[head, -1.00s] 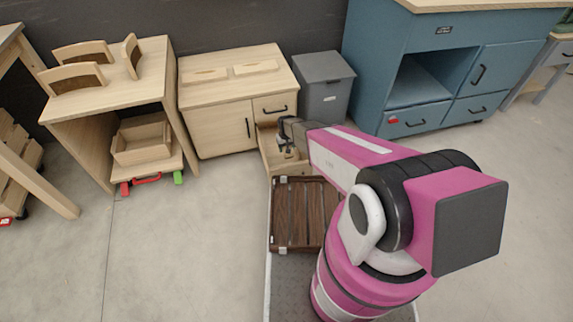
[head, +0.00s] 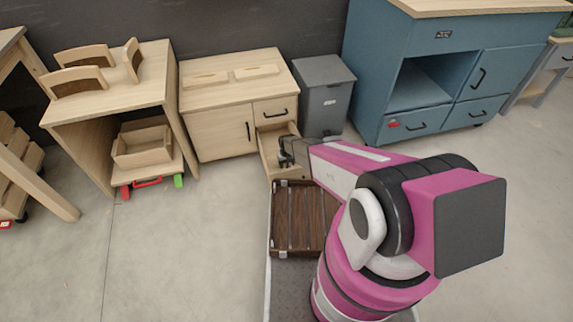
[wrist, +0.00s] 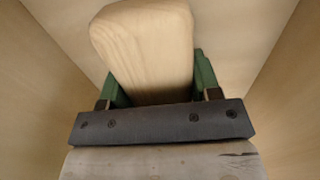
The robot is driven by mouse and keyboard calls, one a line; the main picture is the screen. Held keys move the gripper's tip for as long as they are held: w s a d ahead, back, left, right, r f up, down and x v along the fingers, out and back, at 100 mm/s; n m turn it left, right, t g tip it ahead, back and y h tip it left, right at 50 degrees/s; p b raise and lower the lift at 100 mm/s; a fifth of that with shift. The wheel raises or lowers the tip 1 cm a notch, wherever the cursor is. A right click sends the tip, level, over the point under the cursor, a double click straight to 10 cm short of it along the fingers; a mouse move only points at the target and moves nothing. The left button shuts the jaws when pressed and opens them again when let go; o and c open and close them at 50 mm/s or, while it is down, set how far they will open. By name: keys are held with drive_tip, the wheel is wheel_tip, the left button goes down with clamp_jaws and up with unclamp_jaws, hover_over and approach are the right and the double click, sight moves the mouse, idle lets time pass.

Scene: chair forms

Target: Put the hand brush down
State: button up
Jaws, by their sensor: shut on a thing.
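My gripper (head: 284,161) reaches down into the open drawer (head: 266,148) of the light wooden cabinet. In the wrist view, its fingers (wrist: 158,88) are shut on the hand brush (wrist: 145,42), whose pale, rounded wooden part shows between them. Green parts show on both sides of this wood. The drawer's pale walls rise to the left and right of the gripper. The rest of the brush is hidden, and I cannot tell whether it touches the drawer floor. In the head view, the brush cannot be made out.
The wooden cabinet (head: 217,128) stands against the wall, with a grey bin (head: 325,100) to its right. A dark brown slatted case (head: 300,220) lies just in front of the drawer. A blue workbench (head: 395,75) stands further right.

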drive_tip(key=shift+f, duration=0.1)
drive_tip(key=o, duration=0.8)
drive_tip(key=shift+o, duration=0.2)
wheel_tip(320, 180, up, 12)
drive_tip(key=shift+f, duration=0.1)
drive_tip(key=s+d+r+m, duration=0.1)
drive_tip(key=s+d+r, duration=0.5)
drive_tip(key=r, duration=0.5)
drive_tip(key=s+d+r+m, duration=0.1)
drive_tip(key=s+d+r, duration=0.6)
drive_tip(key=r, duration=0.4)
drive_tip(key=s+d+r+m, duration=0.1)
drive_tip(key=s+d+r, duration=0.5)
drive_tip(key=r, duration=0.6)
drive_tip(key=shift+s+d, duration=0.15)
drive_tip(key=shift+d, duration=0.1)
drive_tip(key=shift+f, duration=0.1)
